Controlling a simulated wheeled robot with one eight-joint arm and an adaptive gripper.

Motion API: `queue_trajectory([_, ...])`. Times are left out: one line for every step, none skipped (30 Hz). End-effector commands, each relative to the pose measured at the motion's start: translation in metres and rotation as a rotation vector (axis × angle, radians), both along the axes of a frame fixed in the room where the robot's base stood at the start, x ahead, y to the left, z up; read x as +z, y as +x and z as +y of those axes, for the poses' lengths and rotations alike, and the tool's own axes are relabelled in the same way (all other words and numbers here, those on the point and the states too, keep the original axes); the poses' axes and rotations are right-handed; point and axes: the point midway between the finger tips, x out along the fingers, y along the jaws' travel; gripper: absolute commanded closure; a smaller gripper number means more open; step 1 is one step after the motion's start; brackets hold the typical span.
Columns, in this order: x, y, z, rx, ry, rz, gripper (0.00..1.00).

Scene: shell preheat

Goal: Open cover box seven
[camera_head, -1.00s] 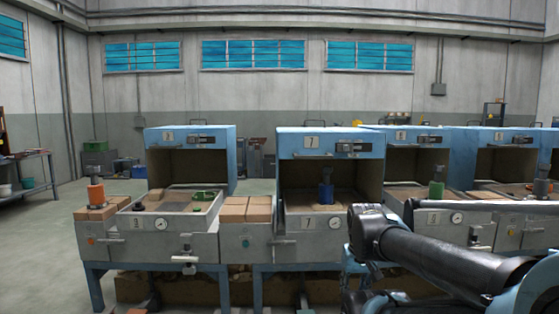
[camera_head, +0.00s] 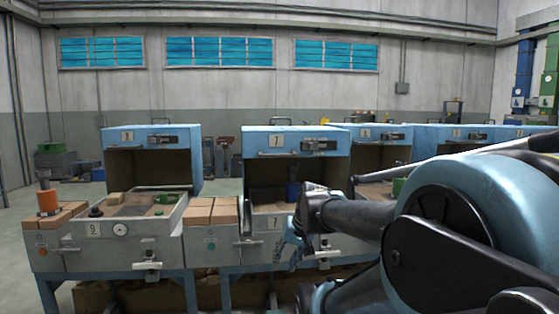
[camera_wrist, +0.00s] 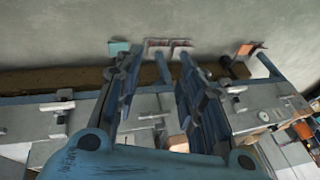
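Box seven (camera_head: 352,145) has a blue cover marked 7, with a bar handle and a dark latch-like fitting on its front. The cover stands raised, and the dark inside shows beneath it. A dark blue object (camera_head: 292,191) stands on its bed, partly hidden by my arm. A second 7 plate (camera_head: 275,222) is on the grey front. My gripper (camera_head: 290,246) is in front of this grey front, below the cover, with my arm coming in from the right. In the wrist view my gripper (camera_wrist: 157,65) has its fingers apart with nothing between them.
Box nine (camera_head: 152,137) stands to the left, its cover also raised. Tan bricks (camera_head: 212,210) lie on the ledge between them. Box eight (camera_head: 370,134) stands to the right, partly behind my arm. Handles (camera_wrist: 60,107) stick out from the fronts.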

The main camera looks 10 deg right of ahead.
Motion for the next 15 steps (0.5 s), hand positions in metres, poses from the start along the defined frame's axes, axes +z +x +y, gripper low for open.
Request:
queue_trajectory([0.014, 0.021, 0.006, -0.033, 0.067, -0.029, 0.63])
queue_trajectory([0.021, 0.033, 0.011, -0.051, 0.108, -0.048, 0.63])
queue_trajectory([0.032, 0.048, 0.015, -0.075, 0.162, -0.074, 0.63])
queue_trajectory([0.040, 0.061, 0.018, -0.093, 0.203, -0.092, 0.63])
queue_trajectory([0.048, 0.073, 0.020, -0.113, 0.243, -0.112, 0.63])
queue_trajectory([0.059, 0.089, 0.023, -0.140, 0.296, -0.137, 0.63])
queue_trajectory([0.068, 0.101, 0.023, -0.161, 0.335, -0.157, 0.63])
queue_trajectory([0.077, 0.114, 0.023, -0.183, 0.376, -0.177, 0.63])
queue_trajectory([0.088, 0.130, 0.022, -0.212, 0.428, -0.203, 0.63])
queue_trajectory([0.097, 0.142, 0.021, -0.234, 0.468, -0.222, 0.63])
queue_trajectory([0.106, 0.154, 0.019, -0.257, 0.507, -0.243, 0.63])
queue_trajectory([0.117, 0.171, 0.015, -0.288, 0.559, -0.269, 0.63])
queue_trajectory([0.127, 0.183, 0.011, -0.312, 0.598, -0.290, 0.63])
queue_trajectory([0.135, 0.195, 0.007, -0.335, 0.637, -0.309, 0.63])
queue_trajectory([0.147, 0.210, 0.000, -0.368, 0.688, -0.337, 0.63])
